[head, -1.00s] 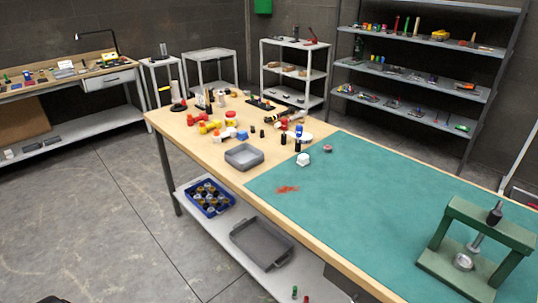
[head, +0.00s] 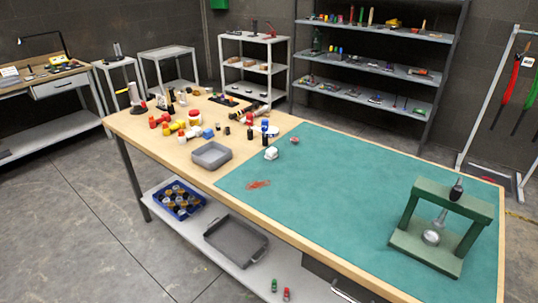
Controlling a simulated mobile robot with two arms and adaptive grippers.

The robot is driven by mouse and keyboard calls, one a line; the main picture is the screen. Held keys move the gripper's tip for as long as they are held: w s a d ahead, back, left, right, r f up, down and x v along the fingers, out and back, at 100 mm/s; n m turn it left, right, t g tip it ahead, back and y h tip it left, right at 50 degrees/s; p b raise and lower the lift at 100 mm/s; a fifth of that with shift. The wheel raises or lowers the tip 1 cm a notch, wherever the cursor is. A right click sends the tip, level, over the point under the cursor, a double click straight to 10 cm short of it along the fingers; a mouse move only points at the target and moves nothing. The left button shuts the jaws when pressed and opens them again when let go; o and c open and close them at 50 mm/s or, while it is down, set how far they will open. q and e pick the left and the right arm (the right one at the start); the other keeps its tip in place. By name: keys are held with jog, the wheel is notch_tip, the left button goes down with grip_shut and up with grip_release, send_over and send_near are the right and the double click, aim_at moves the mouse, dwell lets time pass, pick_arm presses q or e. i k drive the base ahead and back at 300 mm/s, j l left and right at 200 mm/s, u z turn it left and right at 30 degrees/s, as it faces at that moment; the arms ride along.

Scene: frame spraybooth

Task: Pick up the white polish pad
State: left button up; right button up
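A small white blocky object (head: 271,153) sits on the green mat (head: 340,200) near its left edge. A flat white round piece (head: 257,133) shows partly behind dark bottles with blue (head: 265,129) on the wooden table top. Either could be the white polish pad; I cannot tell which at this size. Neither of my grippers is in view, and nothing in sight is held.
A grey tray (head: 211,155) stands left of the mat, with several coloured parts behind it. A green press (head: 440,228) stands at the mat's right. A reddish smear (head: 258,184) marks the mat. The mat's middle is clear. Shelves (head: 380,65) line the back wall.

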aim_at(271, 152)
jog(key=i+j+z, duration=0.15)
jog(key=z, duration=0.25)
jog(key=i+j+z, duration=0.1)
jog(key=z, duration=0.25)
jog(key=i+j+z, duration=0.1)
jog(key=j+z, duration=0.3)
jog(key=l, duration=0.1)
